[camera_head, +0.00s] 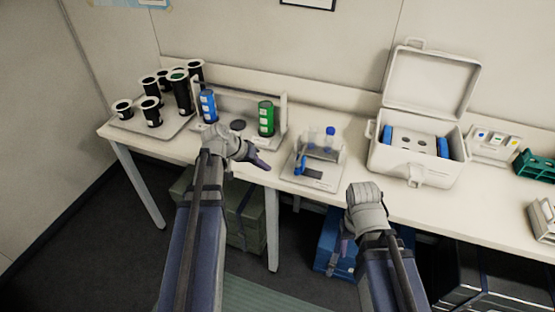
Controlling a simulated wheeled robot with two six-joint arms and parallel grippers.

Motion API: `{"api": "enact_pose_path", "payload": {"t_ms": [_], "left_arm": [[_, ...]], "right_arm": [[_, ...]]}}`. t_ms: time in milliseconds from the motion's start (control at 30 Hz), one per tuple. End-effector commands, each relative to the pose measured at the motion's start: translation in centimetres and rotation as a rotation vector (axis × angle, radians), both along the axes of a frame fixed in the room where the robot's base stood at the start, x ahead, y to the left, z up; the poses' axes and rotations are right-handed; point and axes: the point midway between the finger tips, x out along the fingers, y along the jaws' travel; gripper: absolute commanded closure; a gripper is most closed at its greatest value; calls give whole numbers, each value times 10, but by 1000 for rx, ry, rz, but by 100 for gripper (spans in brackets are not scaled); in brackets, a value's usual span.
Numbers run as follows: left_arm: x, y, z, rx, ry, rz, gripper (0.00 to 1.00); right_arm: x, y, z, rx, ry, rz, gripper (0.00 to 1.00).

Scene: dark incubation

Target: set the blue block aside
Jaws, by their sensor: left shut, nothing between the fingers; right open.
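Several blue things show in the head view. A blue block (387,135) stands inside the left end of the open white case (412,177), and a second blue block (443,147) stands at its right end. A blue cylinder (208,106) stands upright in a rack, and a small blue piece (300,165) is at a little scale-like stand. My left gripper (262,163) is shut and empty, over the table's front edge, in front of the rack. My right gripper (347,240) is open, in front of the table and below its top; its fingers are mostly hidden. Neither gripper touches a blue block.
A green cylinder (266,118) stands in the rack's right side. Several black cylinders sit on a tray (165,134) at the left. The small stand (318,175) holds a blue-capped bottle (330,137). A green rack (535,165) is at the right. Boxes fill the space below the table.

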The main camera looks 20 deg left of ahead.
Motion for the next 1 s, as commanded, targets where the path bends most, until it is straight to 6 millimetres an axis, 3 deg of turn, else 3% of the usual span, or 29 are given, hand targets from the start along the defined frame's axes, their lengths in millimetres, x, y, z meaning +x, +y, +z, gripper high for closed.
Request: {"api": "enact_pose_path", "payload": {"t_ms": [167,567,1000], "left_arm": [[5,17,8,-17,-32,24,100],[6,17,6,-17,-34,24,100],[38,-12,-51,-17,-34,23,100]], "right_arm": [[0,0,4,0,0,0,50],[0,0,1,0,0,0,50],[0,0,-56,0,0,0,50]]}}
